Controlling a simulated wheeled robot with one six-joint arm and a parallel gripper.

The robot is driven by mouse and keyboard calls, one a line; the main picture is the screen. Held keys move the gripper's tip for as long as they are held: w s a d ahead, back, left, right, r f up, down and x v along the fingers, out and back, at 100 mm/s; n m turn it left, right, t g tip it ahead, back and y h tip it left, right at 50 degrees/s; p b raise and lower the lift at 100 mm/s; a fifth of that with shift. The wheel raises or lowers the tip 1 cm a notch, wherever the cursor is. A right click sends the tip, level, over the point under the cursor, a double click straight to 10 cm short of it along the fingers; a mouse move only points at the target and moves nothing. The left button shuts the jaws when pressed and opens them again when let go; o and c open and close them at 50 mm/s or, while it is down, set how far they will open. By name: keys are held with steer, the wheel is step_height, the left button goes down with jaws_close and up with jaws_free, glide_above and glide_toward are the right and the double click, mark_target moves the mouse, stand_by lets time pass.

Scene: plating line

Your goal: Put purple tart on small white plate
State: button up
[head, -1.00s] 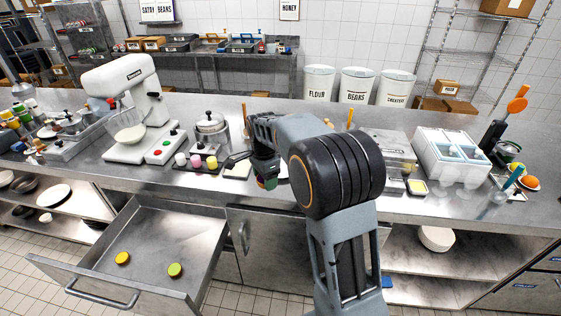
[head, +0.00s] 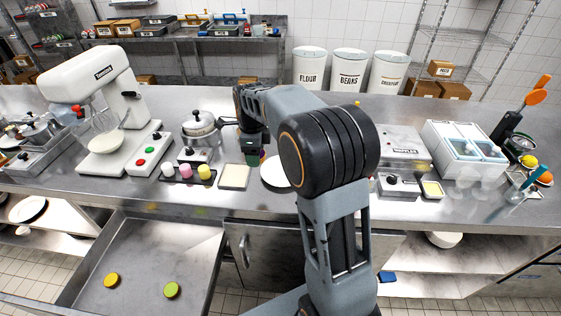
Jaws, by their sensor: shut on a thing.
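My gripper (head: 253,158) is at the end of my arm, just left of the small white plate and a little above the counter. It is small in the head view and its fingers look shut on a small dark purple thing, which I take for the purple tart (head: 262,154); it is mostly hidden by the fingers. The small white plate (head: 273,175) lies on the counter, its right part covered by my arm. I cannot tell the exact gap between gripper and plate.
A cream square board (head: 234,177) and a dark tray (head: 206,180) with small coloured pieces lie left of the plate. A pot (head: 199,130) and white mixer (head: 95,100) stand further left. The open drawer (head: 140,265) below holds yellow (head: 111,280) and green (head: 172,290) tarts.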

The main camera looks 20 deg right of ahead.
steer(key=d+f+p, duration=0.1)
steer(key=d+f, duration=0.1)
steer(key=d, duration=0.2)
steer(key=w+d+f+p, duration=0.1)
steer(key=d+f, duration=0.2)
steer(key=d+f+p, duration=0.1)
steer(key=d+f, duration=0.1)
steer(key=d, duration=0.2)
steer(key=shift+w+d+f, duration=0.3)
steer(key=shift+d+f, duration=0.05)
steer(key=shift+f, duration=0.05)
steer(key=shift+d+f, duration=0.5)
steer(key=shift+f, duration=0.1)
steer(key=shift+w+d+f, duration=0.1)
steer(key=shift+d+f, duration=0.1)
steer(key=shift+f, duration=0.95)
steer(key=shift+f+p, duration=0.3)
steer(key=shift+f, duration=0.3)
steer(key=shift+f, duration=0.1)
steer(key=shift+f+b, duration=0.3)
steer(key=o, duration=0.7)
steer(key=shift+c, duration=0.2)
